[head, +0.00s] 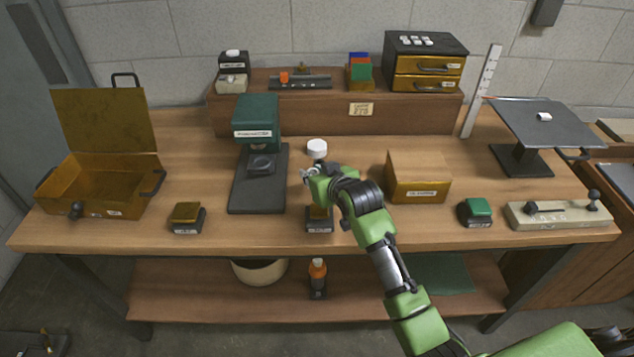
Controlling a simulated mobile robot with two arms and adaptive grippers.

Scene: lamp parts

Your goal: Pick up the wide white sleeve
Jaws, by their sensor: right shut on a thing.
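The wide white sleeve (317,147) shows as a short white cylinder at mid-table, just right of the green press. My right gripper (312,167) is at its lower edge, shut on it. The fingertips are small and partly hidden by the green wrist, so I cannot tell whether the sleeve is clear of the table. My left gripper is not in view.
The green press (257,115) on its dark base stands close at the left. A tan box (418,175) is to the right of my wrist. An open yellow case (100,190) is far left.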

